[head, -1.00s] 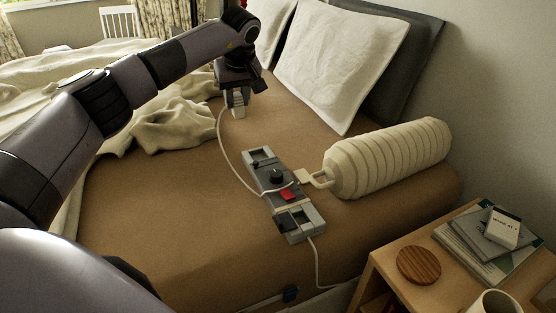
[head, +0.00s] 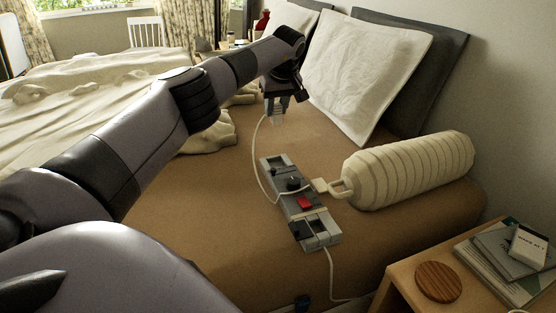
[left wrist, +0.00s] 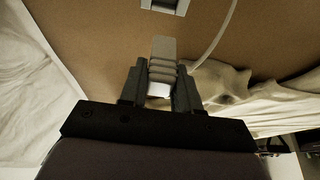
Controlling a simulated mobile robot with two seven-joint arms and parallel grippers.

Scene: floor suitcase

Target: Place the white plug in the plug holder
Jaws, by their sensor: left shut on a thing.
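My left gripper (head: 277,104) is shut on the white plug (head: 278,117) and holds it above the brown bed, beyond the far end of the grey panel. In the left wrist view the plug (left wrist: 162,62) sits between the two dark fingers (left wrist: 160,88). A white cord runs from the plug down to the panel. The grey panel (head: 317,229) lies on the bed with a black knob, a red part and recesses at both ends. Part of the panel's end, with a recess, shows in the left wrist view (left wrist: 150,5). I cannot tell for sure which recess is the plug holder. My right gripper is not in view.
A cream ribbed bolster (head: 412,172) lies right of the panel, its loop and tag near the panel's side. White pillows (head: 362,75) stand at the back. A wooden nightstand (head: 402,275) with a round coaster (head: 438,281) and books is at lower right. Crumpled bedding lies left.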

